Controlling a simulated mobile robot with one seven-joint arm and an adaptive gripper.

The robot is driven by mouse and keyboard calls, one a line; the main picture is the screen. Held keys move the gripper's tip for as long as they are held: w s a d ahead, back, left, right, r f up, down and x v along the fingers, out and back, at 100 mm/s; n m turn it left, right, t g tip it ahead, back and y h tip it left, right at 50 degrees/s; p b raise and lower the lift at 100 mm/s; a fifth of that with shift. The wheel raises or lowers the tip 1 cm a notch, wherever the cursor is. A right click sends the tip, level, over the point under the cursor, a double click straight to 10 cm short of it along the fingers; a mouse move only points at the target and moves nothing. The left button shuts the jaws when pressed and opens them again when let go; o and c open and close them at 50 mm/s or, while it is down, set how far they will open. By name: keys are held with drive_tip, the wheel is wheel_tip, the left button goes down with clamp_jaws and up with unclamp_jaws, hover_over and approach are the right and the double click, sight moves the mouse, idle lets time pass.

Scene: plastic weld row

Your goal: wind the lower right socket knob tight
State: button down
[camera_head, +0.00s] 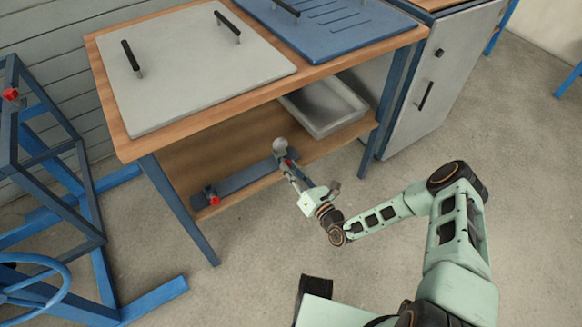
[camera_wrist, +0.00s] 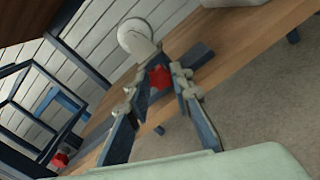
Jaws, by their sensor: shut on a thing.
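The lower right socket knob is a small red knob at the right end of a dark blue bar (camera_head: 243,182) on the table's lower shelf. In the wrist view the red knob (camera_wrist: 159,78) sits between my fingertips. In the head view it is mostly hidden by my gripper (camera_head: 287,168). My gripper (camera_wrist: 160,76) is shut on this knob, with a finger on either side. A second red knob (camera_head: 213,200) is at the bar's left end; I cannot tell the knob's tightness.
A grey tray (camera_head: 322,104) is on the shelf to the right. The wooden tabletop (camera_head: 200,103) overhangs the shelf. A blue frame (camera_head: 85,190) stands at left. The floor in front is clear.

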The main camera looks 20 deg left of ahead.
drive_tip(key=n+p, duration=0.6)
drive_tip(key=n, duration=0.5)
drive_tip(key=shift+a+n, duration=0.1)
drive_tip(key=shift+n, duration=0.2)
idle(0.4)
drive_tip(key=c, duration=2)
unclamp_jaws()
wheel_tip(320, 180, up, 10)
drive_tip(key=shift+r, duration=0.1)
drive_tip(key=shift+o, duration=0.5)
